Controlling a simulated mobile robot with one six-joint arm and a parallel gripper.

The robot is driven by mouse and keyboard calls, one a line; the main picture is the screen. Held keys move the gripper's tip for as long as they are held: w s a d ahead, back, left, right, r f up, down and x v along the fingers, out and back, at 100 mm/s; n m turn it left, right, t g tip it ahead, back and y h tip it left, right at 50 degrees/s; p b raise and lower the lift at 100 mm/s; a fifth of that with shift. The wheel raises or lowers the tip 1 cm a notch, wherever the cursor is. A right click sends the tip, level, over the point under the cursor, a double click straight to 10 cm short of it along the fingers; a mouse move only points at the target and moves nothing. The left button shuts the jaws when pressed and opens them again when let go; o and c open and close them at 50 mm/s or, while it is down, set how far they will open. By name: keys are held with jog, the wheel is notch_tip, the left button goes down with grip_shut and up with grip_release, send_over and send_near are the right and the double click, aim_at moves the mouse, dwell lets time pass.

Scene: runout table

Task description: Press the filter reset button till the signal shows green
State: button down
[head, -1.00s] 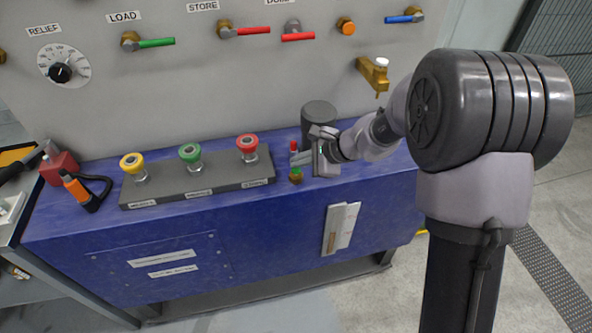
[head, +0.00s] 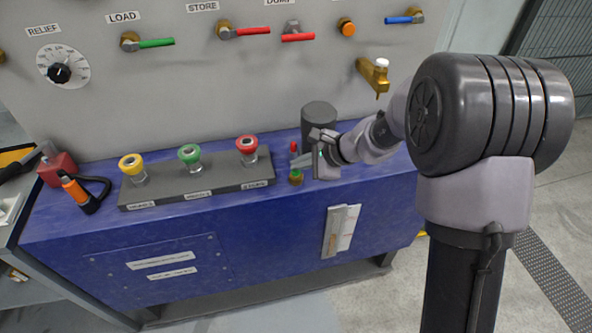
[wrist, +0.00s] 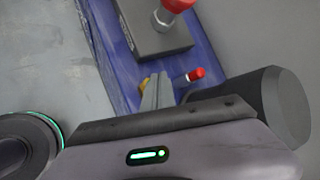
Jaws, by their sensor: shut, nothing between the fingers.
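A small upright fitting (head: 296,179) with a brass base stands on the blue bench beside my gripper. A bit of green shows above its base, and a thin red piece (head: 293,147) stands just above and behind. In the wrist view a red-ended cylinder (wrist: 196,74) lies right of my fingers, and a brass part is mostly hidden behind them. My gripper (head: 300,160) is shut and empty, its tips at the fitting; it also shows in the wrist view (wrist: 155,92). I cannot tell if the tips touch it. No readable label marks the filter reset button.
A dark cylinder (head: 318,115) stands close behind my gripper. Left of it, a grey box (head: 200,184) carries yellow, green and red mushroom buttons. A brass tap (head: 374,74) juts from the panel above. A red padlock-like block (head: 57,168) lies far left.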

aim_at(299, 172)
jog(key=shift+f, duration=0.15)
dwell(0.4)
jog(key=shift+r+p, duration=0.5)
jog(key=shift+r, duration=0.4)
notch_tip(299, 172, up, 5)
jog(key=p, duration=0.4)
jog(key=shift+r, duration=0.1)
